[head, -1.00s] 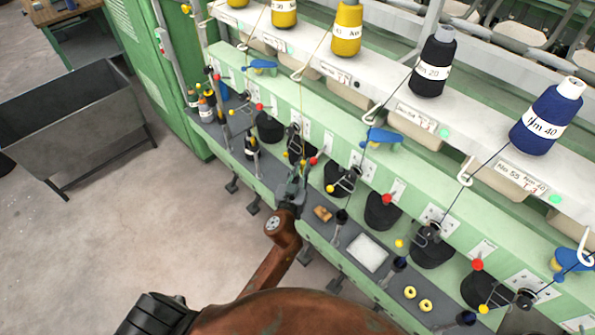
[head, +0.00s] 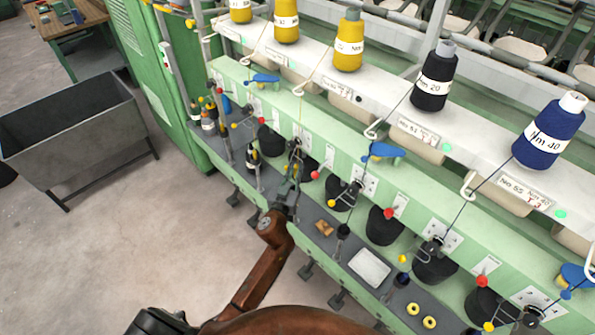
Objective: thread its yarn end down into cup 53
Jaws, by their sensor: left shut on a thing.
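My left gripper (head: 291,182) is in front of the green machine face, beside a dark cup (head: 308,168) that it partly hides. It is shut, and a thin yellow yarn (head: 299,118) runs down to it from above. The held yarn end is too small to make out. The yarn comes from a yellow cone (head: 349,45) on the top rail and passes a wire guide. I cannot read any number on the cup, so I cannot tell for sure which one is cup 53. My right gripper is not in view.
Other dark cups (head: 385,227) line the machine face with red and yellow knobs. The grey shelf (head: 345,262) below holds a white tray (head: 369,268), a small brown block (head: 324,228) and yellow rings (head: 421,315). A grey bin (head: 75,140) stands on the open floor at left.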

